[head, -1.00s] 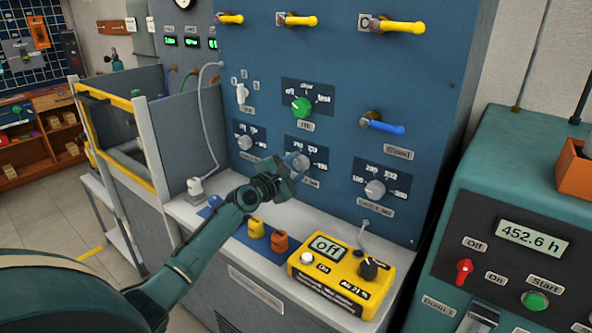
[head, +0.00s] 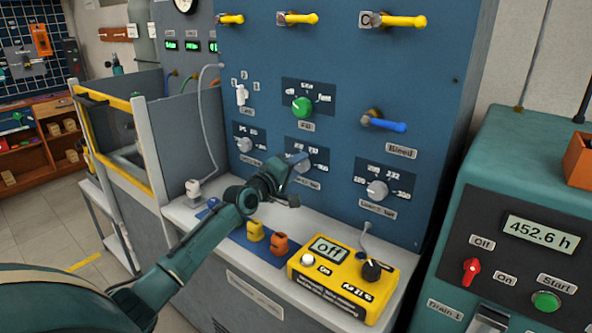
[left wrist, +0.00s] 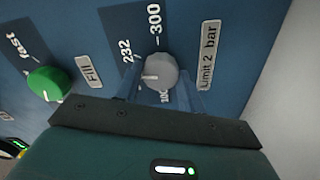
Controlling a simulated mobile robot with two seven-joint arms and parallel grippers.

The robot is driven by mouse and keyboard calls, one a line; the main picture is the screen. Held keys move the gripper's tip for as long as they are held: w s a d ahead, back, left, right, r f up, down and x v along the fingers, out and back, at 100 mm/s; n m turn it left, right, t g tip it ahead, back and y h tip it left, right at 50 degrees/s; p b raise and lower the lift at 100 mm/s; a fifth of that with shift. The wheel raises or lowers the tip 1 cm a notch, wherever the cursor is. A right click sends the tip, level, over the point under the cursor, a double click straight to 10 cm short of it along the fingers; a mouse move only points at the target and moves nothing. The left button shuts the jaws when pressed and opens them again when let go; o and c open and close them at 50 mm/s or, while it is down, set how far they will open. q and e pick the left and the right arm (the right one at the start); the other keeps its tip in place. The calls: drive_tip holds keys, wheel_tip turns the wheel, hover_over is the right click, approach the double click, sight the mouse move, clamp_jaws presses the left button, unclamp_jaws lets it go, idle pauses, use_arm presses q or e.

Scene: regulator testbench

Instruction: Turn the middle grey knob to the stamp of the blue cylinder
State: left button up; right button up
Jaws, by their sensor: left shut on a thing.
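The middle grey knob (left wrist: 160,68) shows in the left wrist view, beside the plate "Limit 2 bar" (left wrist: 208,57). My left gripper (left wrist: 160,82) is shut on it, one finger on each side. The knob's white pointer line points left in that view, between the marks 232 and 100; a finger covers that part of the scale. My right gripper is not in view.
Other grey knobs are at left (head: 245,145) and right (head: 377,190). A green knob (head: 302,106) and a blue bleed lever (head: 384,124) sit above. Yellow (head: 255,231) and orange (head: 279,243) pieces and a yellow box (head: 342,278) stand on the ledge below my arm.

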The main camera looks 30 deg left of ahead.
use_arm(q)
drive_tip(key=m, duration=0.4)
idle(0.5)
drive_tip(key=o, duration=1)
drive_tip(key=s, duration=0.8)
drive_tip(key=s+a, duration=0.1)
drive_tip(key=s, duration=0.4)
drive_tip(key=shift+p, duration=0.4)
